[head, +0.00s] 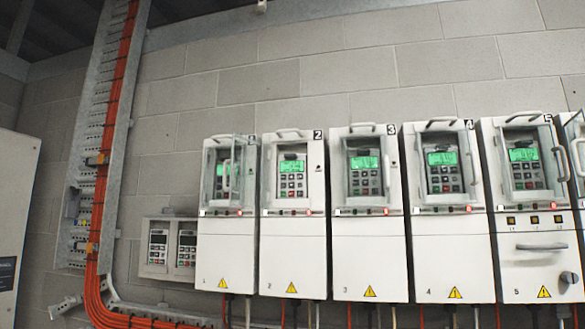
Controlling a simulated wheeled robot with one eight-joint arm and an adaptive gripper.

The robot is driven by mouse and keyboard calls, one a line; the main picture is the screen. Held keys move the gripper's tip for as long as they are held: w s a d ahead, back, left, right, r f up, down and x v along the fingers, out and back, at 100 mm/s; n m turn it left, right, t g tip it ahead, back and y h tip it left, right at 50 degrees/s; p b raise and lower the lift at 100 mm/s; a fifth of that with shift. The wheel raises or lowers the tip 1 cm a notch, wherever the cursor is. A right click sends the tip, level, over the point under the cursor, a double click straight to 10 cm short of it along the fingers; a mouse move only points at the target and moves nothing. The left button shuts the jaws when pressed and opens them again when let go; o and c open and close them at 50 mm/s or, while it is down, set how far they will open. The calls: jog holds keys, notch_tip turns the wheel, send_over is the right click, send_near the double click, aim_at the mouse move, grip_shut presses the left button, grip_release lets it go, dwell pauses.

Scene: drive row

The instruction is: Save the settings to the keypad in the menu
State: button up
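Several white drive cabinets numbered 1 to 5 stand in a row, each with a keypad and a lit green screen: on drive 1 (223,172), drive 2 (291,178), drive 3 (365,175), drive 4 (443,170) and drive 5 (525,168). The screen text is too small to read, so I cannot tell which screen shows a menu. A clear cover with a handle (235,170) on drive 1 appears swung partly open. Small red lights show below the keypads. My gripper is not in view.
Two more keypads with dark screens sit in a grey holder (148,262) left of drive 1. Orange cables (104,170) run down a metal tray at the left. A white cabinet (15,220) stands at the left edge. Another unit is cut off at the right edge (575,130).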

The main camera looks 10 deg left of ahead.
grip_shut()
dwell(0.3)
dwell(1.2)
